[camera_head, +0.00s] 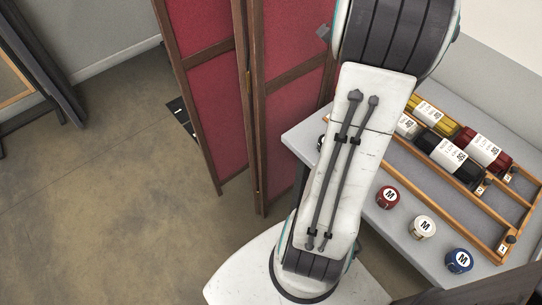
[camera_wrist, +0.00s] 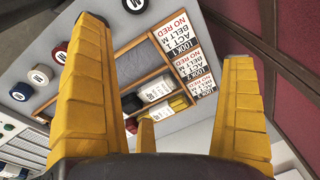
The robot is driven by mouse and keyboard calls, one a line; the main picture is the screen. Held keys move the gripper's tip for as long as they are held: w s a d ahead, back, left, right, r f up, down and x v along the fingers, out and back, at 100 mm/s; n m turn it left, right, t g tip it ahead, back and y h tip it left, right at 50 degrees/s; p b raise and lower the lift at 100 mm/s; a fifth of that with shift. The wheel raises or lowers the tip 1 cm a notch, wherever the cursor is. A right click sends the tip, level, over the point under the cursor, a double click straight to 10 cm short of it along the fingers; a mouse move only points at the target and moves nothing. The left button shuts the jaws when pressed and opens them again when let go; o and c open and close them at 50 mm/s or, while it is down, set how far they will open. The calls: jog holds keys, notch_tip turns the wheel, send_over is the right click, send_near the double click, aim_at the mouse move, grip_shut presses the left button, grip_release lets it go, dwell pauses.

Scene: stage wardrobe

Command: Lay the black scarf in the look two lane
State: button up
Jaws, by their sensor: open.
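The black scarf (camera_head: 468,173) is a roll with a white label, lying in the wooden lane tray (camera_head: 435,203) on the grey table in the head view. A red scarf (camera_head: 488,149) lies beside it, and a yellow one (camera_head: 440,121) is behind to the left. Small number tags sit at the lane ends; I cannot tell surely which lane the black roll is in. In the wrist view my gripper (camera_wrist: 164,40) is open, its yellow fingers apart with nothing held. Beyond it are the tray, labelled rolls and the look cards (camera_wrist: 173,38). My arm hides the tray's left part in the head view.
Red (camera_head: 388,197), white (camera_head: 422,227) and blue (camera_head: 459,261) round items marked M stand along the table's front edge (camera_head: 375,217). The tray's front lane looks empty in the visible part.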

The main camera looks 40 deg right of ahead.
jog(key=w+a+r+n+t, duration=0.1)
jog(key=w+a+n, duration=0.1)
jog(key=a+n, duration=1.1)
jog(key=s+a+f+n+t, duration=0.1)
jog(key=s+a+n, duration=0.2)
jog(key=a, duration=0.6)
jog(key=s+a+f+n+y, duration=0.1)
jog(key=s+a+n, duration=0.3)
jog(key=a, duration=0.5)
jog(key=shift+s+f+t, duration=0.2)
jog(key=shift+f+t, duration=0.2)
jog(key=shift+f, duration=0.35)
jog(key=shift+d, duration=0.15)
